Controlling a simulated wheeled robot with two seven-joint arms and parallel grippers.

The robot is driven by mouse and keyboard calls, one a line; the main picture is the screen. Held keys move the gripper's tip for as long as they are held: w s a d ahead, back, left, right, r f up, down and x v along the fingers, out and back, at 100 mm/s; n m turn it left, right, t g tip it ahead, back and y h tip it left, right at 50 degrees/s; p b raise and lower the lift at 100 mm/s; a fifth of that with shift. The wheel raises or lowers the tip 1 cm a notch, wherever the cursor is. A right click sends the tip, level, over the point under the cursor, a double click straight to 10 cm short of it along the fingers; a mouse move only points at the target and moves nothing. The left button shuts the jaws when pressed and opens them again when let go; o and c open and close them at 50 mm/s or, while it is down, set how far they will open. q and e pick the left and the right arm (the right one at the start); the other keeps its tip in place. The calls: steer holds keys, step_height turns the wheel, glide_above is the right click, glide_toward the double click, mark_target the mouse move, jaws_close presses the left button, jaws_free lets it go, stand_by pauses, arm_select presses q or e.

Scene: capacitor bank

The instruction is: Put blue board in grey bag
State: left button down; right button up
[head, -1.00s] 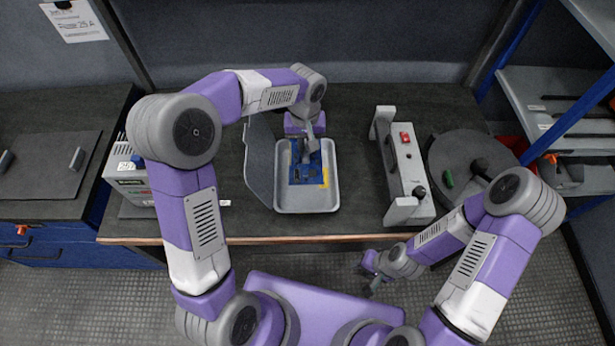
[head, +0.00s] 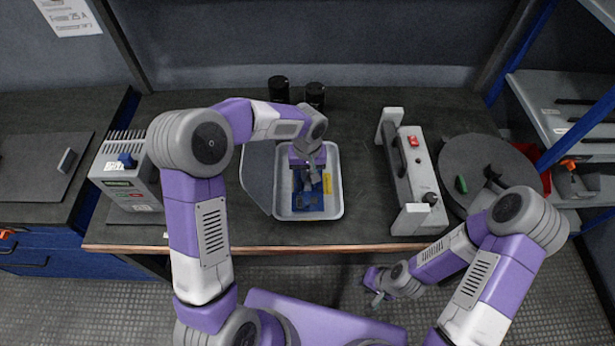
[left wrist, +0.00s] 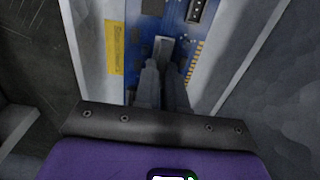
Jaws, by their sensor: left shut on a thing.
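The blue board (head: 309,206), with a yellow label, is over or within the light grey tray-like container (head: 336,180) on the bench. A darker grey flap (head: 257,178) stands up along its left side. This is the only thing in view that could be the grey bag. My left gripper (head: 307,182) is shut on the board from above, and I cannot tell whether the board touches the bottom. In the left wrist view the closed fingers (left wrist: 163,72) meet at a small grey part on the board (left wrist: 176,14). My right gripper (head: 374,299) hangs empty before the bench, too small to judge.
Two black cylinders (head: 315,95) stand behind the container. A grey device with a red switch (head: 414,165) and a round dark plate (head: 478,165) are to the right. A grey power unit (head: 127,170) is at the left. Bench between container and device is clear.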

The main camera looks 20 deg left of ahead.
arm_select(q)
steer(key=shift+f, duration=0.5)
steer(key=shift+r, duration=0.1)
steer(key=c, duration=1.7)
jaws_free()
steer(key=o, duration=0.5)
step_height(320, 180, up, 12)
steer(key=p, duration=0.4)
